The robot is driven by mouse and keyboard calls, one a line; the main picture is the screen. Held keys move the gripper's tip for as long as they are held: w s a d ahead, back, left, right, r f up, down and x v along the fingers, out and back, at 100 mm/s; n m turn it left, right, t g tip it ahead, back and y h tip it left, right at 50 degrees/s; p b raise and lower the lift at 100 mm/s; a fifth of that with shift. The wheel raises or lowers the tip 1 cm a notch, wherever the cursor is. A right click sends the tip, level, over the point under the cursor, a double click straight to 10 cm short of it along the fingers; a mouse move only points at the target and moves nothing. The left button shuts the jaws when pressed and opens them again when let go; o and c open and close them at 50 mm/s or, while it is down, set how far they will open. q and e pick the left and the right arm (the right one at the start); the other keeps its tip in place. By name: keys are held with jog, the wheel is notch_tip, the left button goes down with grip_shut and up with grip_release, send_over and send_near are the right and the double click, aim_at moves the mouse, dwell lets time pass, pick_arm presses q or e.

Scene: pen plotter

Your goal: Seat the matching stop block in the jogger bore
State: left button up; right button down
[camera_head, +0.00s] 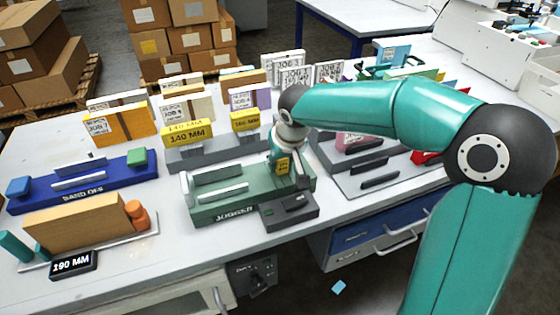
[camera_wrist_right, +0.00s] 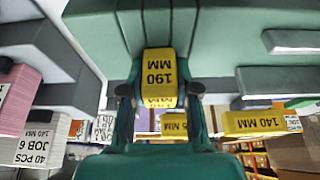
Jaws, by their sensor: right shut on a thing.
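The green jogger (camera_head: 236,203) stands at the front middle of the table, with pale rails on top. My right gripper (camera_head: 286,166) is over its right end, shut on a yellow stop block (camera_head: 283,166). In the right wrist view the right gripper (camera_wrist_right: 160,95) has this block (camera_wrist_right: 158,66) between its fingers, and its label reads 190 MM upside down. The block's far end meets or overlaps the green surface; the bore is hidden, so I cannot tell whether the block is in it. A black sign (camera_head: 74,264) reads 190 MM. My left gripper is not in view.
Yellow blocks marked 140 MM (camera_head: 186,133) and apparently 160 MM (camera_head: 245,120) sit on a grey rack (camera_head: 190,156) behind the jogger. A blue band unit (camera_head: 82,182) stands left. A dark control box (camera_head: 289,210) adjoins the jogger's front right. Job cards stand behind.

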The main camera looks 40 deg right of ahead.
jog(key=shift+f, duration=0.15)
jog(key=c, duration=0.8)
grip_release()
jog(key=shift+o, duration=0.2)
jog(key=v, duration=1.2)
jog(key=shift+s+f, duration=0.1)
jog(key=shift+f, duration=0.05)
